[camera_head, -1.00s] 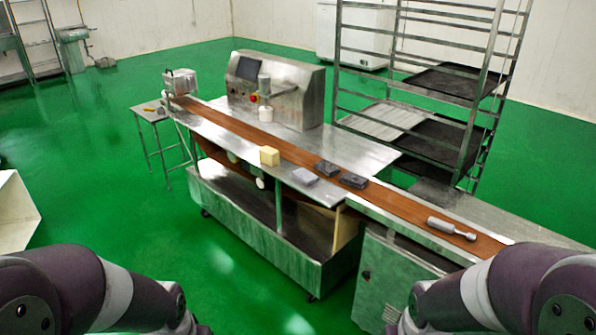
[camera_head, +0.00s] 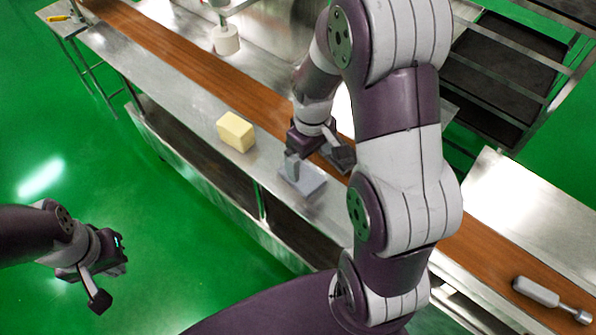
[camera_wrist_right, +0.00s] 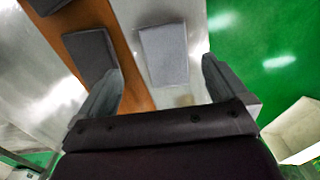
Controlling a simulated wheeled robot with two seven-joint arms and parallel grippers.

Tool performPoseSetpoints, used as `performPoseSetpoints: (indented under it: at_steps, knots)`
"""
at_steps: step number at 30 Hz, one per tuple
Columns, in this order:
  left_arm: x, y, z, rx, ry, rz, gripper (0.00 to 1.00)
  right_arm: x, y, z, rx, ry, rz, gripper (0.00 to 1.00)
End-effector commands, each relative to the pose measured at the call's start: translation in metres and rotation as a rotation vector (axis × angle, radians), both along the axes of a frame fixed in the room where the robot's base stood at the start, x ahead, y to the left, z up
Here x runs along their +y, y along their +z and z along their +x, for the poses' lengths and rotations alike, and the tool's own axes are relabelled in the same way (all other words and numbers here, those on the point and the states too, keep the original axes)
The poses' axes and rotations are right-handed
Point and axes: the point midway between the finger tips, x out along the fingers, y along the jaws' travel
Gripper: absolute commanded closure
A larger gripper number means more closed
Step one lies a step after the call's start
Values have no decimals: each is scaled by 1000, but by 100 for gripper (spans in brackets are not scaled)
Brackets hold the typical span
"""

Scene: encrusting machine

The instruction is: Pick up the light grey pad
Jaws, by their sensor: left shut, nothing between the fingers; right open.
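The light grey pad (camera_head: 306,184) lies flat on the steel ledge beside the brown belt, to the right of a yellow block. My right gripper (camera_head: 318,164) is open and empty over the pad, partly covering it in the head view. In the right wrist view the pad (camera_wrist_right: 163,52) shows ahead of the open fingers, nearer the right finger in the picture than the belt is. I cannot tell whether the fingers touch it. My left gripper (camera_head: 108,284) is shut and empty over the green floor, away from the machine.
The yellow block (camera_head: 236,132) stands on the ledge. In the right wrist view a dark grey pad (camera_wrist_right: 90,52) lies on the brown belt (camera_wrist_right: 134,84), close to the left finger. A metal roller tool (camera_head: 548,298) lies at the belt's right end. A rack stands behind.

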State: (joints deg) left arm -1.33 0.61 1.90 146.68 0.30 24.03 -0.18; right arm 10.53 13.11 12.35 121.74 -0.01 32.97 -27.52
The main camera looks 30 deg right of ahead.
Motion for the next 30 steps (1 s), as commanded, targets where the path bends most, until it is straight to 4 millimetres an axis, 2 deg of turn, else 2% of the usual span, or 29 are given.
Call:
performPoseSetpoints:
  at_steps: [1,5,12,20,21,26,30]
  knots:
    - [0,-2,0,0,0,0,100,0,-9,0,2,0,0,0]
    - [0,-4,0,1,0,0,100,1,-23,0,0,0,0,0]
    - [0,-9,0,0,0,0,100,4,-65,2,1,-2,0,0]
    - [0,-9,0,0,0,0,100,4,-70,2,-3,-2,0,0]
    - [0,-9,0,0,0,0,100,4,-70,2,-3,-2,0,6]
    - [0,-9,0,0,0,0,100,4,-70,2,-3,-2,0,58]
    - [0,-9,0,0,0,0,100,4,-70,2,-3,-2,0,58]
